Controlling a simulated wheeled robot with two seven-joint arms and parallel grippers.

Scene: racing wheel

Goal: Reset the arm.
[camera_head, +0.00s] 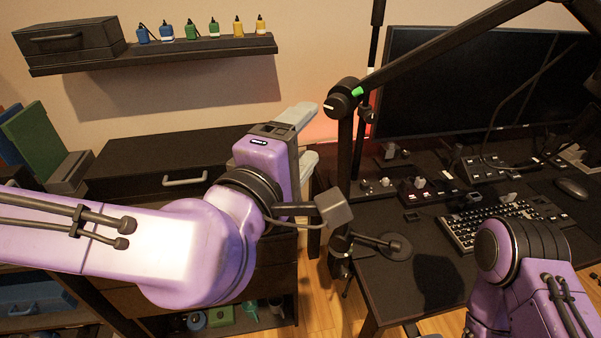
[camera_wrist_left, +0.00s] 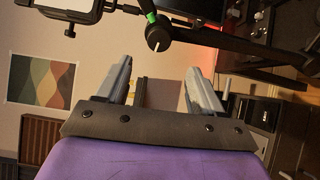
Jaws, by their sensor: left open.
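My left arm, purple, comes in from the left in the head view. Its gripper (camera_head: 305,140) is raised in front of the wall, between the dark cabinet and the desk, close to the black boom stand. In the left wrist view the two grey fingers of the left gripper (camera_wrist_left: 160,85) stand wide apart with nothing between them. My right arm (camera_head: 530,270) shows only in part at the lower right of the head view; its gripper is out of the picture.
A black boom stand (camera_head: 344,150) rises beside the left gripper. The desk (camera_head: 435,285) holds a keyboard (camera_head: 505,222), a monitor (camera_head: 470,80) and several control boxes. A dark cabinet (camera_head: 150,155) stands under a wall shelf (camera_head: 150,58) with several small coloured items.

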